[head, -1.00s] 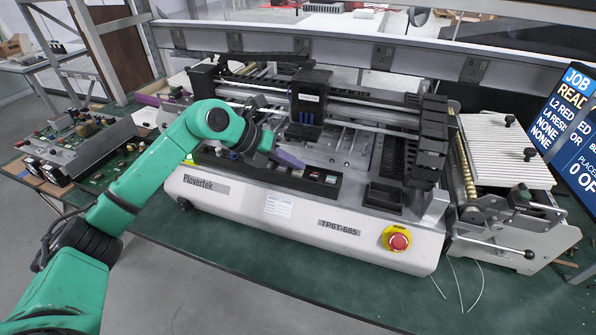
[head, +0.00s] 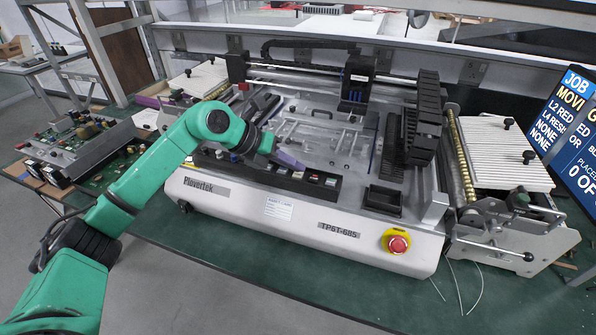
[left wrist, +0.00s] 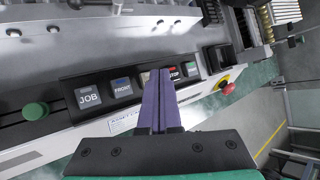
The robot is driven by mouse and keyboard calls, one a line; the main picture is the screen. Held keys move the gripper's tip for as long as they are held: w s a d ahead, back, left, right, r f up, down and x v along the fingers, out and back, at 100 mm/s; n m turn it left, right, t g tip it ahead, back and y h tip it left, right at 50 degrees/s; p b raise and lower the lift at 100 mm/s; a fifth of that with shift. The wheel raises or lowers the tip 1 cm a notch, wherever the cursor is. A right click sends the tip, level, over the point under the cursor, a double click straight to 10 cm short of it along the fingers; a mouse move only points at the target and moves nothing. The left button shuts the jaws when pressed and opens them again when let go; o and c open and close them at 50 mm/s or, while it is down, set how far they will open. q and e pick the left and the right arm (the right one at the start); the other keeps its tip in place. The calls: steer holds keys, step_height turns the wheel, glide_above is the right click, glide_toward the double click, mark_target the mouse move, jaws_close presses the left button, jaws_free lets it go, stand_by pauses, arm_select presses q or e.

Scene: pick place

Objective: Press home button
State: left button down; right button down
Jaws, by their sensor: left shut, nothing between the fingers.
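The button panel (head: 265,172) runs along the front of the white Plovertek machine (head: 250,210). In the left wrist view I read a JOB button (left wrist: 88,96), a FRONT button (left wrist: 122,87) and part of a red STOP button (left wrist: 174,72). Another button (left wrist: 190,68) sits to the right of STOP. No HOME label can be read; my fingers cover part of the row between FRONT and STOP. My left gripper (head: 291,161) is shut and empty, its purple fingers over the panel. It also shows in the left wrist view (left wrist: 160,76). I cannot tell whether the fingertips touch a button.
A red emergency stop (head: 396,243) on a yellow base is at the machine's front right. A screen (head: 572,130) at right reads JOB and MOVI. A green circuit board unit (head: 75,145) lies at left. The gantry head (head: 357,80) is at the back of the machine.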

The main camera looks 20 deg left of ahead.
mark_target(293, 176)
arm_select(q)
steer(key=shift+r, duration=0.45)
step_height(293, 176, up, 5)
steer(key=p, duration=0.4)
stand_by(0.6)
